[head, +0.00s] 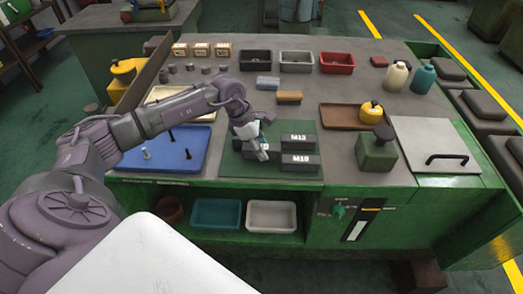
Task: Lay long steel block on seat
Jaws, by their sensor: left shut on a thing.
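My left gripper (262,147) reaches in from the left over the dark green mat (232,168) and points down. It is shut on a small greyish piece, which looks like the steel block; the fingers hide much of it and its length cannot be told. Dark blocks labelled M13 (299,138) and M10 (300,160) stand on the mat just right of the gripper. Which part is the seat cannot be told for sure. I cannot tell whether the held piece touches the mat or the dark blocks. My right gripper is not in view.
A blue tray (190,158) with bolts lies left of the mat. A grey block (268,83) and a brown block (289,97) lie behind. Black, grey and red bins (337,63) line the back. A green canister (377,150) stands to the right.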

